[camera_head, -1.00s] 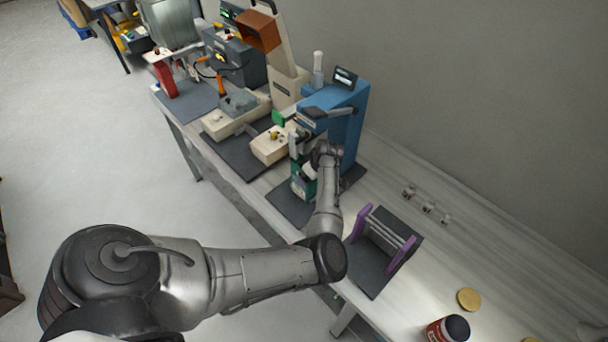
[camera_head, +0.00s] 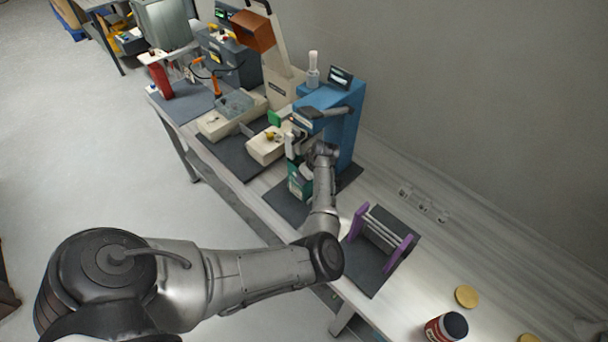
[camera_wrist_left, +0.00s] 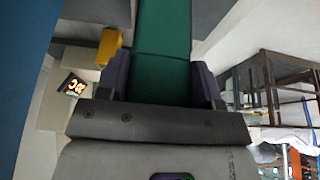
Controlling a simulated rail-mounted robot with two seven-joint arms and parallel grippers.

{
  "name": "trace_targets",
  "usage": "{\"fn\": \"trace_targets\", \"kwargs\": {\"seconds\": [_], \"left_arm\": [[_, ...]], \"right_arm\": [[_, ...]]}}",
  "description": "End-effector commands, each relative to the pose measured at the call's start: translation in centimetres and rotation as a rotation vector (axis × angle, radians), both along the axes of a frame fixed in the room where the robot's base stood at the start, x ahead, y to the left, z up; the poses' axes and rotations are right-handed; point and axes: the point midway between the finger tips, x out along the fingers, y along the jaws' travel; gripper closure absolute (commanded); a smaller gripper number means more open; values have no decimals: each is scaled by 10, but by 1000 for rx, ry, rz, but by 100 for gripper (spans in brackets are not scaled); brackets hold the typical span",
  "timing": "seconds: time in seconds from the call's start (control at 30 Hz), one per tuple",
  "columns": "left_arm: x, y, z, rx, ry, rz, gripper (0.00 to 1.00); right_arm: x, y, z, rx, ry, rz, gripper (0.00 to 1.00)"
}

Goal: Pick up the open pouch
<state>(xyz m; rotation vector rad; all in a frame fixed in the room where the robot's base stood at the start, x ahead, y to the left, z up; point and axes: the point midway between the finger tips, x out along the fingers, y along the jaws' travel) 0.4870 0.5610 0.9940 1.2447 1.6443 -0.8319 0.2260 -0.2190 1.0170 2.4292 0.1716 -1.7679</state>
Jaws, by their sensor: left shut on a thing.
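The pouch is a green one (camera_head: 298,187), upright in front of the blue machine (camera_head: 343,125). It also shows in the wrist view, where its green face (camera_wrist_left: 163,40) runs up the middle between the fingers. My left gripper (camera_wrist_left: 162,80) is shut on the pouch, one dark finger on each side of it. In the head view my left wrist and arm cover the gripper and part of the pouch. I cannot tell whether the pouch touches the mat or whether its mouth is open. My right gripper is not in view.
A purple-ended rack (camera_head: 380,237) stands on a dark mat close to my left forearm. Beige machines (camera_head: 267,146) stand beyond the blue one.

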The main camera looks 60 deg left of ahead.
Motion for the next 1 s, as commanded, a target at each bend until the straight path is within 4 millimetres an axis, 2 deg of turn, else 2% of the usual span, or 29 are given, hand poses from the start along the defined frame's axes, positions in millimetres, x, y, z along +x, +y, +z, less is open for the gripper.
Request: {"fn": "trace_targets", "kwargs": {"seconds": [0.27, 0.37, 1.0], "left_arm": [[-1, 0, 10, 1, 1, 0, 54], [-9, -3, 10, -2, 2, 0, 54], [-95, -27, 11, -1, 3, 0, 54]], "right_arm": [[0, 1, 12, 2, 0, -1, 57], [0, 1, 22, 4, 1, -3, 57], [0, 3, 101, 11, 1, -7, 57]]}}
